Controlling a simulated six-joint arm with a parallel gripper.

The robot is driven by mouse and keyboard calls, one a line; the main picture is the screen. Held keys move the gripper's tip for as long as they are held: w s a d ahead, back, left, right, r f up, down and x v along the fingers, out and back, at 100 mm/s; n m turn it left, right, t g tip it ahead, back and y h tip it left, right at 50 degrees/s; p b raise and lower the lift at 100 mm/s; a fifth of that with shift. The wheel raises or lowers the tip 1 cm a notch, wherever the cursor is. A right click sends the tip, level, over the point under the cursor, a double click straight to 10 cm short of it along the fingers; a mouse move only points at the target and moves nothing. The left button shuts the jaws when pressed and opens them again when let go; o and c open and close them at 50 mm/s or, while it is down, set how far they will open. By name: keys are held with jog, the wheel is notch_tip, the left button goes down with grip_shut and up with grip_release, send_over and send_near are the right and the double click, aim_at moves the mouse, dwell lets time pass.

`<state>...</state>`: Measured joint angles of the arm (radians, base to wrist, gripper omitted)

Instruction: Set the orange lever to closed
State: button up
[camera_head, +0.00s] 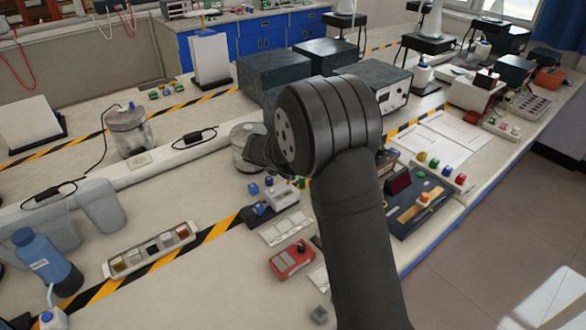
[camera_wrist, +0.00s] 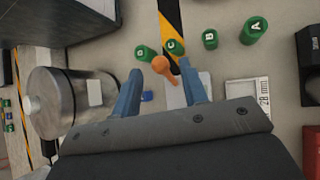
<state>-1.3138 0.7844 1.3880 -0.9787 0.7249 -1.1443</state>
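An orange lever (camera_wrist: 161,65) shows in the wrist view, with a rounded knob and a narrower part running down to the right. My gripper (camera_wrist: 160,84) has two blue fingers apart, one on each side of the lever, and nothing is clamped between them. A gap shows between the lever and the left finger; I cannot tell whether the right finger touches it. The lever's base is partly hidden. In the head view my arm covers the gripper, and I cannot make out this lever there.
Several green lettered cylinders (camera_wrist: 210,39) stand beyond the fingers. A metal cylinder (camera_wrist: 52,100) stands close at left, and a "28 mm" card (camera_wrist: 248,95) lies at right. In the head view, a red box (camera_head: 292,260) and a sample tray (camera_head: 150,250) sit on the crowded bench.

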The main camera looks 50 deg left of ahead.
jog(key=v, duration=1.3)
jog(key=shift+s+r, duration=0.15)
jog(key=shift+s, duration=0.05)
jog(key=x, duration=1.7)
jog(key=shift+w, duration=0.25)
